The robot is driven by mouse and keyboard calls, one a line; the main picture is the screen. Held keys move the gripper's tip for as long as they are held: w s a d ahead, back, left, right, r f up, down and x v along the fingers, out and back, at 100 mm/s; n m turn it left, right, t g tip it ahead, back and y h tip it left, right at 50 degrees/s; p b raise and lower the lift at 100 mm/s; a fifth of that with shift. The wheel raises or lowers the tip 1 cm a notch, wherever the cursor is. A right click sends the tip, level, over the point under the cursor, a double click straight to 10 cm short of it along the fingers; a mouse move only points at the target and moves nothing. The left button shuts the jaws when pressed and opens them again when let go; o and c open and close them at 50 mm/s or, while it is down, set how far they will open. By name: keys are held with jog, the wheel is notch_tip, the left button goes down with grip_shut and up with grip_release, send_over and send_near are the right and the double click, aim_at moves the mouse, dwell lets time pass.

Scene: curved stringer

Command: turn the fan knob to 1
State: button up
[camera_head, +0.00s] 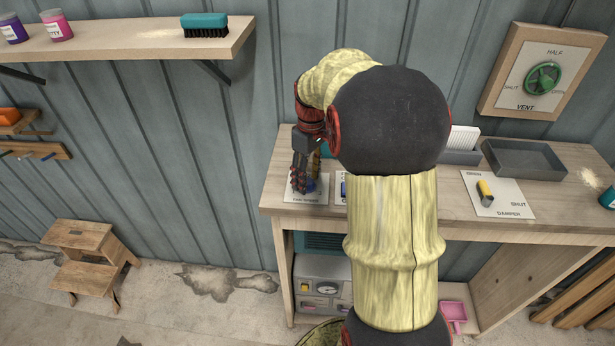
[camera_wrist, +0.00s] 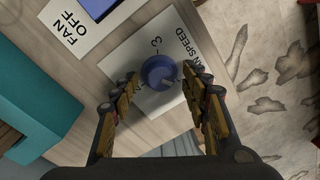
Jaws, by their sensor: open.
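The round blue fan speed knob (camera_wrist: 158,70) sits on a white plate (camera_wrist: 180,30) lettered FAN SPEED in the wrist view. A 3 shows on the plate just beyond the knob; the other numbers are hidden or unreadable. A light mark shows on the knob's near right side, but I cannot tell its exact setting. My gripper (camera_wrist: 161,75) is open, with one finger on each side of the knob. I cannot tell whether either finger touches it. In the head view my gripper (camera_head: 303,184) is over the bench's left end and hides most of the knob.
A FAN OFF plate (camera_wrist: 68,27) with a blue control (camera_wrist: 97,6) lies beside the speed plate. A teal object (camera_wrist: 38,112) stands at the wrist view's left. The bench (camera_head: 455,220) also holds a yellow damper lever (camera_head: 485,193) and a grey tray (camera_head: 523,160).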

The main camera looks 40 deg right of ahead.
notch_tip(320, 180, up, 12)
jog(key=shift+d, duration=0.4)
jog(key=shift+w, duration=0.1)
dwell(0.7)
jog(key=m+b, duration=0.1)
jog(key=m, duration=0.3)
send_over(309, 190)
notch_tip(309, 190, down, 5)
jog(key=s+a+f+t+b, duration=0.2)
jog(key=s+a+f+b, duration=0.2)
jog(key=a, duration=0.4)
jog(key=s+a+f+n+t+b, duration=0.1)
jog(key=s+a+f+b, duration=0.3)
jog(key=a+f+b, duration=0.3)
jog(key=s+a+f+n+t+b, duration=0.1)
jog(key=s+a+f+t+b, duration=0.1)
jog(key=s+a+f+b, duration=0.3)
jog(key=shift+a+f+t+h+b, duration=0.35)
jog(key=shift+a+b, duration=1.75)
jog(key=shift+a, duration=1)
jog(key=shift+c, duration=0.2)
